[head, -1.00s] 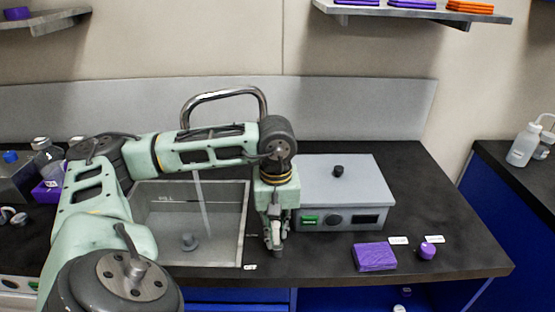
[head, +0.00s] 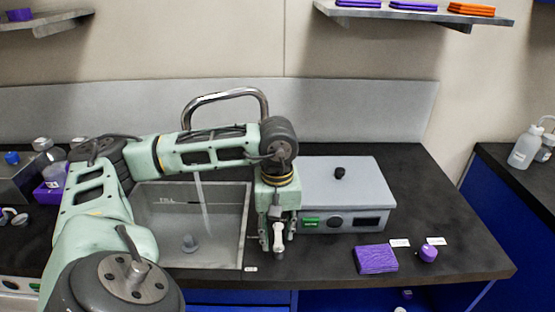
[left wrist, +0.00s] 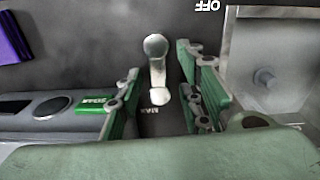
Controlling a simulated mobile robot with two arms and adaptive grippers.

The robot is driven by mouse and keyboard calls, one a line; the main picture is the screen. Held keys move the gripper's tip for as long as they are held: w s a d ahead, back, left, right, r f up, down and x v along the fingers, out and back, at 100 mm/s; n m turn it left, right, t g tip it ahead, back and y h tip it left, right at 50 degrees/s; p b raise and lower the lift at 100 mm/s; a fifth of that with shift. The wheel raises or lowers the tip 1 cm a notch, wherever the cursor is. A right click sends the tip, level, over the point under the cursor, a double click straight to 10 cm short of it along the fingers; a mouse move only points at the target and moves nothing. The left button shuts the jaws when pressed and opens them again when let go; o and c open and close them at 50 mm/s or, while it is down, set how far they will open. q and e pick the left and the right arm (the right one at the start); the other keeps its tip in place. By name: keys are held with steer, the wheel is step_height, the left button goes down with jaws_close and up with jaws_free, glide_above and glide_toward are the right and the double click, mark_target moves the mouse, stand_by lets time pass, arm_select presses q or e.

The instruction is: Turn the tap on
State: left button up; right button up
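The tap's curved metal spout (head: 225,95) rises behind the sink (head: 246,225), and a thin pale stream (head: 203,200) falls into the basin. The small pale lever (head: 278,240) stands on the counter right of the sink. In the left wrist view the lever (left wrist: 157,68) lies between my fingers, with a gap on both sides. An OFF label (left wrist: 208,5) is at the top edge, and a small label that seems to read MAX (left wrist: 151,110) is by the lever's lower end. My left gripper (head: 277,245) is open around the lever. My right gripper is out of view.
A grey control box (head: 345,185) with a black knob stands close to the right of my left gripper. A purple block (head: 375,259) and a purple round piece (head: 428,253) lie near the front edge. The counter right of the box is clear.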

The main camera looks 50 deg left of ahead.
mark_target(277, 236)
arm_select(q)
step_height(277, 236, up, 12)
stand_by(0.4)
steer(key=shift+c, duration=0.3)
